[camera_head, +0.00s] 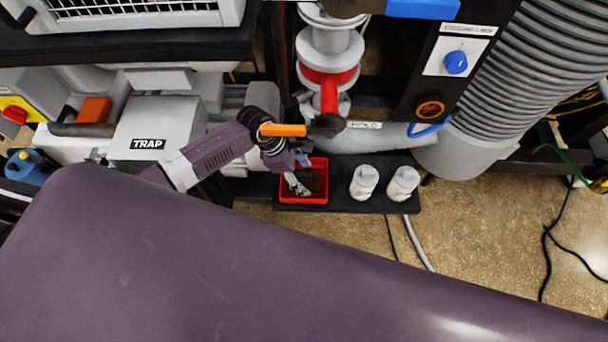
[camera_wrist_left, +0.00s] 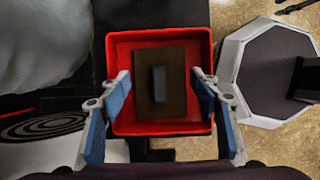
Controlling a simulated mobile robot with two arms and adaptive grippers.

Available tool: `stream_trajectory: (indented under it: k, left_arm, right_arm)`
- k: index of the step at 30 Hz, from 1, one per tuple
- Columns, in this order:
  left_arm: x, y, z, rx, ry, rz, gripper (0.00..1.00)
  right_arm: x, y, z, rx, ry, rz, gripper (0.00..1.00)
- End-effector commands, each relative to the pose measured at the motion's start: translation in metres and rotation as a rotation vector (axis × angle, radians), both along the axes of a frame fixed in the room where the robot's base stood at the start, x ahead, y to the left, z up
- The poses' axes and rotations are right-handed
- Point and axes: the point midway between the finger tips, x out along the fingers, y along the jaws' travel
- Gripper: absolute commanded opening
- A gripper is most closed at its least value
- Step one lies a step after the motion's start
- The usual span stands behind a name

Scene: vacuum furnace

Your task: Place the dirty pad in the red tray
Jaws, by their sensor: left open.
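The red tray (camera_head: 303,202) sits at the left part of a low black shelf, and it fills the middle of the left wrist view (camera_wrist_left: 160,36). The dirty pad (camera_wrist_left: 147,105) lies inside the tray, a brown-grey rectangle with a small dark block on top. It shows only as a dark patch in the head view (camera_head: 317,181). My left gripper (camera_head: 298,180) is over the tray. In the left wrist view my left gripper (camera_wrist_left: 160,75) is open, its blue-padded fingers apart at either side of the pad and not touching it. My right gripper is not in view.
Two white bottles (camera_head: 364,183) (camera_head: 403,184) stand right of the tray on the black shelf (camera_head: 340,200). The TRAP unit (camera_head: 150,130) is to the left. Floor to the right is mostly clear, with cables.

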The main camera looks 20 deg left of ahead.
Motion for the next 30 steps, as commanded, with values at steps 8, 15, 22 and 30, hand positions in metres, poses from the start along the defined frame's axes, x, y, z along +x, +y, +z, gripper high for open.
stream_trajectory:
  k: [8,15,22,30]
  left_arm:
    - [-0.006,0.021,0.054,0.001,-0.003,0.000,0.57]
    - [-0.010,0.037,0.093,0.001,-0.001,0.000,0.57]
    - [-0.012,0.042,0.106,0.001,0.001,0.000,0.57]
    - [-0.012,0.042,0.106,0.000,0.001,0.000,0.57]
  right_arm:
    - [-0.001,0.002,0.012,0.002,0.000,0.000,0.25]
    - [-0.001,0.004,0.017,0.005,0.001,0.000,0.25]
    - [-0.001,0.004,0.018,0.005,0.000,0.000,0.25]
    - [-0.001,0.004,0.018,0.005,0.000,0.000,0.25]
